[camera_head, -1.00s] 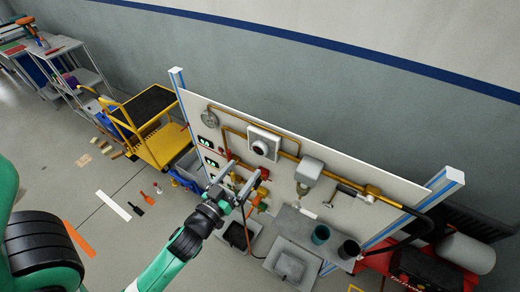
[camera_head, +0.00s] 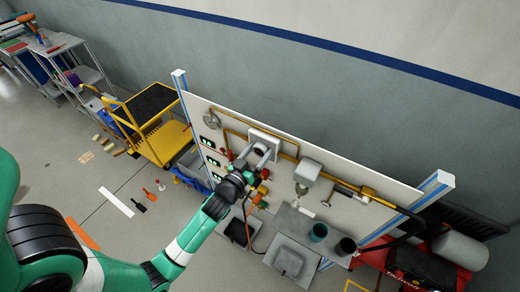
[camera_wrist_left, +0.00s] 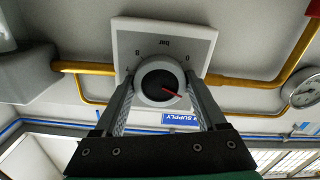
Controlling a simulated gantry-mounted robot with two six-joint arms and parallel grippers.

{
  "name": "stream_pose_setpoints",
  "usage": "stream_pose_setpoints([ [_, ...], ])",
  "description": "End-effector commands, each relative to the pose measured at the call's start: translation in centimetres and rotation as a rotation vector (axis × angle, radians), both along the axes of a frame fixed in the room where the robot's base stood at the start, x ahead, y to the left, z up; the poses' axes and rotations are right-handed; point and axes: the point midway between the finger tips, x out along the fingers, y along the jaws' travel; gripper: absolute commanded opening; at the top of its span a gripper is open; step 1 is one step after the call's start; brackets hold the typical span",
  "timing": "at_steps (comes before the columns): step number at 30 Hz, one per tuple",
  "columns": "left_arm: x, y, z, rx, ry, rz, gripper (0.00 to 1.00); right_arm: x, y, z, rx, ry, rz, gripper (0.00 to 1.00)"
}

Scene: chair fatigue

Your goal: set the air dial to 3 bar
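The air dial (camera_wrist_left: 158,78) is a round knob with a grey rim, dark face and red pointer on a white square plate (camera_wrist_left: 165,36) marked "bar". The pointer aims to the lower right in the left wrist view, where the plate appears upside down. In the head view the plate (camera_head: 275,138) is on the upper middle of the board, and the knob is partly hidden by my gripper. My left gripper (camera_head: 259,153) is open, with one finger on each side of the knob. I cannot tell whether the fingers touch it. My right gripper is not in view.
A yellow pipe (camera_head: 232,133) runs along the white board (camera_head: 400,194) beside the dial. A round gauge (camera_wrist_left: 302,90) and a blue "SUPPLY" label (camera_wrist_left: 186,118) are close by. A grey filter unit (camera_head: 307,170) is right of the dial. A yellow trolley (camera_head: 170,138) stands left.

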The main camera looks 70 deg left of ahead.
Motion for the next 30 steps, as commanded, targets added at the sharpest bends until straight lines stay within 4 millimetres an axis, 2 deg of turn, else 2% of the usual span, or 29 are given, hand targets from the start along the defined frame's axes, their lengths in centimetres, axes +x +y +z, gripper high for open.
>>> stream_pose_setpoints([
  [1,-0.01,-0.01,0.00,0.000,0.000,0.000,0.63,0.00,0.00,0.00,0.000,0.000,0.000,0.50],
  [2,-0.01,-0.01,0.00,0.000,0.000,0.000,0.57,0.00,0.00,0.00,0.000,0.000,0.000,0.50],
  [9,-0.02,-0.02,0.01,0.000,0.000,0.000,0.14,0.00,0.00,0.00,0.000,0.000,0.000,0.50],
  [20,0.01,-0.03,0.03,0.049,0.033,0.000,0.13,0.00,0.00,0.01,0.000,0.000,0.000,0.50],
  [30,0.05,-0.07,0.06,0.229,0.162,0.001,0.13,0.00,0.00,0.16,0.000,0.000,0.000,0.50],
])
